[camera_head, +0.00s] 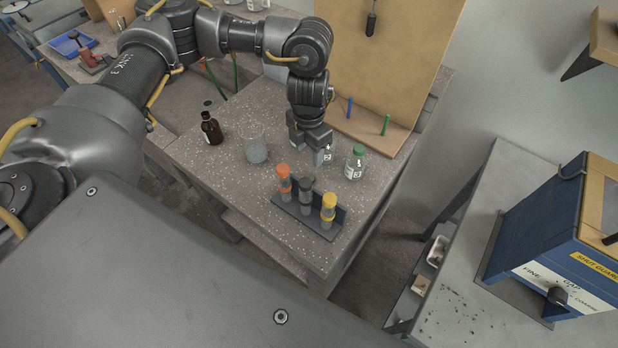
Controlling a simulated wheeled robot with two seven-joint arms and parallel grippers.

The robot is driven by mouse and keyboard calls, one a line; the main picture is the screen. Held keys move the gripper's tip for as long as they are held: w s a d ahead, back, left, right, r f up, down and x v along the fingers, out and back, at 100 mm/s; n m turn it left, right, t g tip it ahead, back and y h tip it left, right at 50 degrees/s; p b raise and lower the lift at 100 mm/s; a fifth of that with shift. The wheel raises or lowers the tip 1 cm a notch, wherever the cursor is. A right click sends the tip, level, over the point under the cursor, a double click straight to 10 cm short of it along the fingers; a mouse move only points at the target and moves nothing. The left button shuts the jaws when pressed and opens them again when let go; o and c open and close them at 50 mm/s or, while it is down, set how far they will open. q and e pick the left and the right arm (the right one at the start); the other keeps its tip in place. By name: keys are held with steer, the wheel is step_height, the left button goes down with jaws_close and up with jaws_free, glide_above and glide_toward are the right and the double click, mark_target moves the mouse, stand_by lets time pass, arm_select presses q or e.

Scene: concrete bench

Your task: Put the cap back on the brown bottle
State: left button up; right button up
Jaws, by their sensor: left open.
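The brown bottle (211,131) stands upright at the left end of the speckled bench; its neck looks dark, and I cannot tell whether its mouth is bare. A small dark round thing (207,103) shows behind it; I cannot tell whether this is the cap. My left gripper (311,149) points down, open, well right of the brown bottle. It is behind the tube rack and close beside a small clear labelled bottle (328,155), which it partly hides. I cannot tell whether they touch or whether anything lies between the fingers. My right gripper is not in view.
A glass beaker (253,146) stands between the brown bottle and my left gripper. A green-capped bottle (355,163) stands to the right. A rack (315,222) with orange-, grey- and yellow-topped tubes is in front. A tan board (385,60) rises behind. The front-left bench top is clear.

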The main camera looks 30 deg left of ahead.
arm_select(q)
glide_above(310, 174)
steer(key=s, duration=0.1)
steer(key=shift+s+d+f, duration=0.1)
steer(key=shift+f, duration=2.7)
steer(key=shift+f+p, duration=0.3)
steer(key=shift+f, duration=2.35)
steer(key=shift+d, duration=0.1)
steer(key=c, duration=1)
steer(key=shift+c, duration=0.2)
steer(key=shift+r, duration=0.15)
step_height(310, 174, up, 10)
